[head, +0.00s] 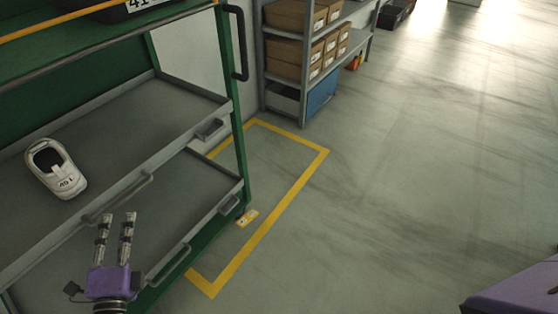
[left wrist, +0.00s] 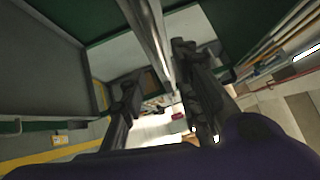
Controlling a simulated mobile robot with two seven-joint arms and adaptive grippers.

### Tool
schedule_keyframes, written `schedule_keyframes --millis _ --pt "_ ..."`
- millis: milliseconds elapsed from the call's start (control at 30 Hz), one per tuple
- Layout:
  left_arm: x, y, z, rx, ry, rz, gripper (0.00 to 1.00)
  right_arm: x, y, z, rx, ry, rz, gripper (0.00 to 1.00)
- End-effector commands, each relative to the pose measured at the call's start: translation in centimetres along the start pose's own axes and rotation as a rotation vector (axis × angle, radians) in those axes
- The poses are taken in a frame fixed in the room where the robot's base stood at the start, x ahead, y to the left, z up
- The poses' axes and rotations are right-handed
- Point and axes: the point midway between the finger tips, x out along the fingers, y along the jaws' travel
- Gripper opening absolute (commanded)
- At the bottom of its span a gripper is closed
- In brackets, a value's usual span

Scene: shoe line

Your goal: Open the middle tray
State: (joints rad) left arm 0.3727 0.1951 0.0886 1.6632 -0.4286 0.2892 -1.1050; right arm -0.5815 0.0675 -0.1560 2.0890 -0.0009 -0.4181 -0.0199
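The middle tray (head: 128,125) is a grey drawer in a green rack, with a raised rim and a bar handle (head: 137,186) on its front. A white shoe (head: 70,177) lies in it at the left. My left gripper (head: 115,219) is in front of the rack, fingertips just below the handle in the head view. Its two fingers are parallel and apart, with nothing held. In the left wrist view a long grey bar (left wrist: 152,40) passes between and beyond the fingers (left wrist: 157,72); I cannot tell whether they touch it. My right gripper is not in view.
A lower grey tray (head: 185,190) with its own handle (head: 173,262) sits below. An upper green shelf (head: 90,40) holds a dark crate (head: 105,12). A shelf unit with cardboard boxes (head: 290,58) stands behind.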

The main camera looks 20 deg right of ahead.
Motion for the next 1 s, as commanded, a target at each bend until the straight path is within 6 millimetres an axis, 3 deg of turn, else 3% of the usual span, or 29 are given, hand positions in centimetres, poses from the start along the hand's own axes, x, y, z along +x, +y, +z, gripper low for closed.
schedule_keyframes --millis 200,500,867,1000 --pt "2.8 -0.4 0.0 0.006 0.002 -0.009 0.30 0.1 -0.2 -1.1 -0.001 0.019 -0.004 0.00" --pt "7.1 -0.3 0.0 0.005 0.001 -0.005 0.30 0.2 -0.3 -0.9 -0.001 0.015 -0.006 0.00" --pt "7.8 -0.2 0.0 0.004 0.001 -0.003 0.30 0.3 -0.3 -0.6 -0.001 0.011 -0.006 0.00" --pt "7.8 -0.2 0.0 0.003 0.001 -0.003 0.15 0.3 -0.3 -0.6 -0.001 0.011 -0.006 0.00"
